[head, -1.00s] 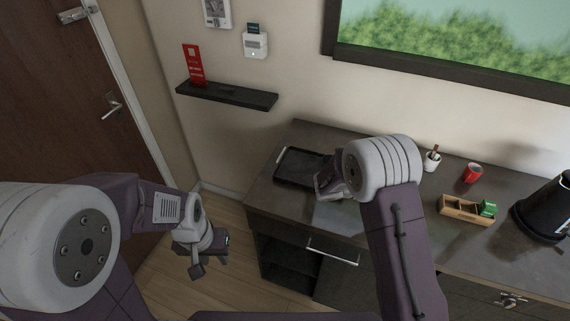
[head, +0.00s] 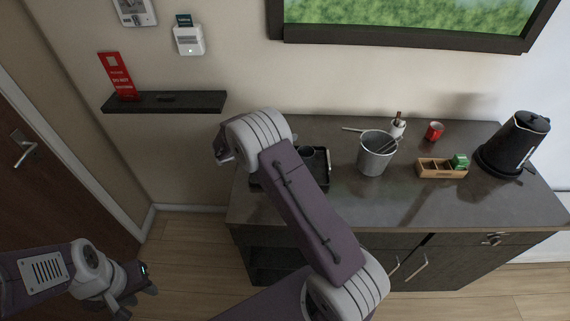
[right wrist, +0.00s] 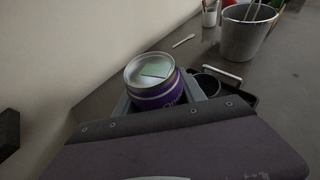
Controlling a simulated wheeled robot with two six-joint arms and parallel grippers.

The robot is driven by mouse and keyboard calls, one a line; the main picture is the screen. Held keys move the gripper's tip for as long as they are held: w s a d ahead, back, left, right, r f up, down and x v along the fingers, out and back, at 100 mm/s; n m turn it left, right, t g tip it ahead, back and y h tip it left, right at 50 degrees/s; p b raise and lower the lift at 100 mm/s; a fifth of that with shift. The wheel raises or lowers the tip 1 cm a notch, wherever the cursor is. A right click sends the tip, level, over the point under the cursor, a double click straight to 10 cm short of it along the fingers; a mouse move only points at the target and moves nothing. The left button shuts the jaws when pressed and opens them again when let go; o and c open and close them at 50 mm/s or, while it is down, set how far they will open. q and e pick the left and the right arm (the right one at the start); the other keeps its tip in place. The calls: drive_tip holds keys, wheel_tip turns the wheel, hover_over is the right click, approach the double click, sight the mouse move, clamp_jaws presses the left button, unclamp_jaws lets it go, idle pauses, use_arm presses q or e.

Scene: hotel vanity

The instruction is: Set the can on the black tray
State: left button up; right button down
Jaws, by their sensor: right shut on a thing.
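In the right wrist view a purple can (right wrist: 153,92) with a pale metal lid and a green label on top sits between the jaws of my right gripper (right wrist: 160,97), which is shut on it. The black tray (head: 327,183) lies at the left end of the counter, partly hidden by my right arm. Its dark rim also shows beyond the can in the right wrist view (right wrist: 251,100). The can is hidden in the head view. My left gripper (head: 137,296) is open and empty, low at the left over the floor.
A dark cup (head: 307,153) is at the tray. A grey bucket (head: 374,157) with tongs stands just right of it. Farther right are a wooden organizer (head: 441,170), a red cup (head: 434,131) and a black kettle (head: 515,145). A wall shelf (head: 165,103) is at the left.

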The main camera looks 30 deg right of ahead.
wheel_tip(320, 180, down, 5)
drive_tip(key=shift+w+a+r, duration=0.15)
wheel_tip(320, 180, down, 4)
drive_tip(key=shift+r+p, duration=0.1)
drive_tip(key=shift+p, duration=0.35)
drive_tip(key=shift+f, duration=0.25)
drive_tip(key=c, duration=1)
unclamp_jaws()
drive_tip(key=shift+f, duration=0.1)
drive_tip(key=shift+o, duration=0.2)
